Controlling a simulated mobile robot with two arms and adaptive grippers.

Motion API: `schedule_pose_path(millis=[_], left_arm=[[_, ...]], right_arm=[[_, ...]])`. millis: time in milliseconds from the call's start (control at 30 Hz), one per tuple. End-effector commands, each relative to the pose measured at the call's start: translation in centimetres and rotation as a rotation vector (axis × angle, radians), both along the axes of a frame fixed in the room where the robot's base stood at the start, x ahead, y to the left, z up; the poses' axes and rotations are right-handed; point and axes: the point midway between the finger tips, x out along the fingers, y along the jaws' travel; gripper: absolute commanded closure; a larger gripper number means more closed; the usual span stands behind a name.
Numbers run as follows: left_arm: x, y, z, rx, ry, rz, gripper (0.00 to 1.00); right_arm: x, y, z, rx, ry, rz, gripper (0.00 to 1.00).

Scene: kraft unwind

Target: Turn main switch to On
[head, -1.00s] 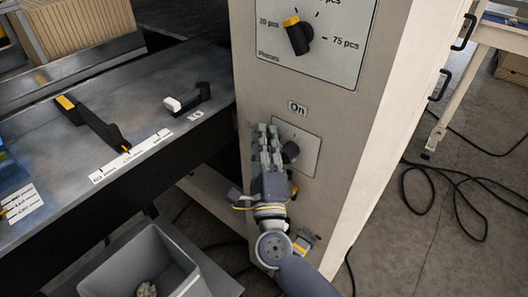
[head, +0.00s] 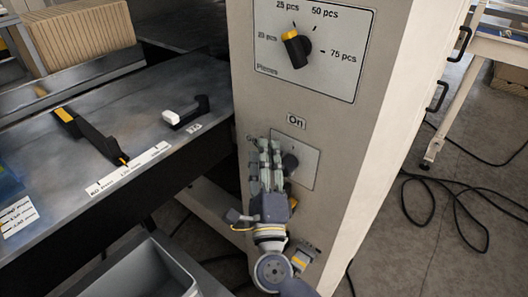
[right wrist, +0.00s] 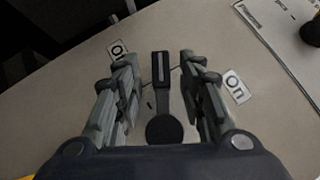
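The main switch is a dark rotary knob (head: 289,161) on a pale plate on the machine's front panel, below and left of the "On" label (head: 296,121). In the right wrist view, its handle (right wrist: 162,100) carries a light line and points up the picture, between a partly covered label (right wrist: 118,48) on the left and the "On" label (right wrist: 235,87) on the right. My right gripper (head: 264,143) is in front of the plate and hides its left part. In the right wrist view, the gripper (right wrist: 157,70) is open, one finger on each side of the handle, with gaps visible. My left gripper is not in view.
Above the switch is a piece-count selector (head: 296,48) with a yellow-marked knob. A metal table (head: 60,150) with a black-yellow lever (head: 92,137) and a white-tipped handle (head: 187,112) stands left. A grey bin (head: 150,270) is below it. Cables lie on the right floor.

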Motion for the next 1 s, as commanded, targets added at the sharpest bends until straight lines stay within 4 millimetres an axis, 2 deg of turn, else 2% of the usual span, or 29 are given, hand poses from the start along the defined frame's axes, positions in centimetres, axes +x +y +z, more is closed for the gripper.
schedule_pose_path(millis=[300,500,700,1000], left_arm=[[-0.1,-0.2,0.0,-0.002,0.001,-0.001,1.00],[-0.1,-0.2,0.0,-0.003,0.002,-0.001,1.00],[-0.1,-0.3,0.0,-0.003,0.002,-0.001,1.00],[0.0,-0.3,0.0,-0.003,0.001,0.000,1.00]], right_arm=[[-6.3,-0.6,-2.4,0.000,0.006,0.001,0.63],[-9.1,-0.8,-3.4,0.000,0.003,0.000,0.63],[-10.0,-0.9,-3.6,0.001,0.001,0.000,0.63],[-10.0,-0.9,-3.5,-0.007,-0.002,0.002,0.63]])
